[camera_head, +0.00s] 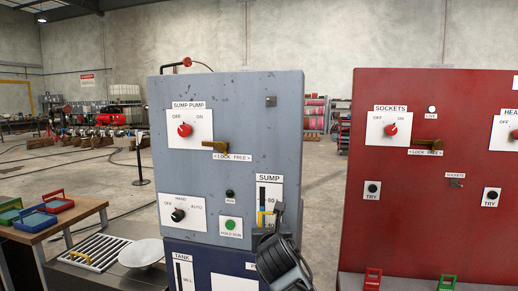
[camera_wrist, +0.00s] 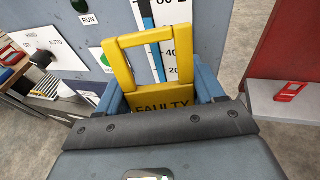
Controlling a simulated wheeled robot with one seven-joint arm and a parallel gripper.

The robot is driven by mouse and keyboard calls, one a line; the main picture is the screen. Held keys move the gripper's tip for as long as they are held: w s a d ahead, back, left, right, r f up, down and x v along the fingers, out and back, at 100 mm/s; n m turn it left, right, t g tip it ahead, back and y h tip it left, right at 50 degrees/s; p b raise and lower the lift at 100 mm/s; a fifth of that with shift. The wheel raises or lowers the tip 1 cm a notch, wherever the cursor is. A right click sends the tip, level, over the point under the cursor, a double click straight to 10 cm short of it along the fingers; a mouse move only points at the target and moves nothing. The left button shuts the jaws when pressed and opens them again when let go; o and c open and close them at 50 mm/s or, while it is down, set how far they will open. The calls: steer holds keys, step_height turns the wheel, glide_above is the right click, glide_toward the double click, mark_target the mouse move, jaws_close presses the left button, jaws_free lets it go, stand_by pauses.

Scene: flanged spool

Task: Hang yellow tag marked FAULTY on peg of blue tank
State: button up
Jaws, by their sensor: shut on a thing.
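The yellow tag (camera_wrist: 152,48) has an open loop frame at the top and a plate marked FAULTY, partly hidden low down. My gripper (camera_wrist: 160,90) is shut on the plate, one blue finger at each side, loop pointing away from my wrist. In the head view my gripper (camera_head: 272,215) and a little of the yellow tag (camera_head: 262,218) show in front of the SUMP gauge of the grey cabinet. The dark blue TANK panel (camera_head: 200,270) lies below the grey cabinet, cut off by the lower edge and partly covered by my arm. I cannot make out its peg.
The grey SUMP PUMP cabinet (camera_head: 235,120) has knobs, a brass lever and a small square fitting (camera_head: 271,101). A red SOCKETS cabinet (camera_head: 430,230) stands to the right, with red and green items on its ledge. A wooden table (camera_head: 50,230) at left holds coloured items. A floor gap separates the cabinets.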

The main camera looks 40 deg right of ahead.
step_height(320, 180, up, 20)
steer(key=w+m+g+h+p, duration=0.1)
steer(key=m+g+p, duration=0.1)
steer(key=g+p, duration=0.1)
steer(key=m+g+p, duration=0.1)
steer(key=p, duration=0.1)
glide_toward(271, 122)
steer(key=s+a, duration=0.4)
steer(key=a, duration=0.1)
steer(key=shift+w+d+f, duration=0.3)
steer(key=shift+w+d, duration=0.8)
steer(key=shift+d, duration=0.25)
steer(key=shift+w+d+f, duration=0.25)
steer(key=shift+w+d, duration=0.9)
steer(key=shift+d, duration=0.2)
steer(key=shift+w+d+f, duration=0.3)
steer(key=shift+w+d, duration=0.8)
steer(key=shift+d, duration=0.25)
steer(key=shift+x, duration=0.85)
steer(key=o, duration=1.2)
